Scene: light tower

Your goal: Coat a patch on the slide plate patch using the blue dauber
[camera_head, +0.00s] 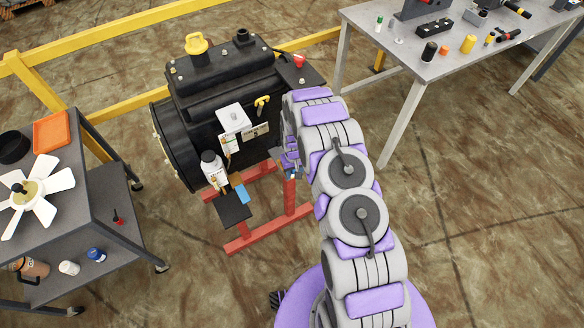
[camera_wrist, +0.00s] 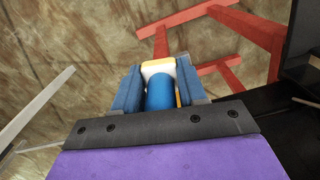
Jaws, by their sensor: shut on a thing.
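My gripper (camera_head: 290,163) is in front of the black machine, right of its small front shelf. In the wrist view my gripper (camera_wrist: 160,72) is shut on the blue dauber (camera_wrist: 160,95), a blue cylinder with a white and yellow end pointing away from the palm. In the head view the dauber cannot be made out clearly at the gripper. The slide plate patch cannot be identified for certain in either view.
The black machine (camera_head: 222,88) stands on a red frame (camera_head: 268,232). A white bottle (camera_head: 214,174) and a blue piece (camera_head: 242,194) are by its black shelf (camera_head: 234,211). A cart with a white fan (camera_head: 36,194) is left. A grey workbench (camera_head: 430,68) is right.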

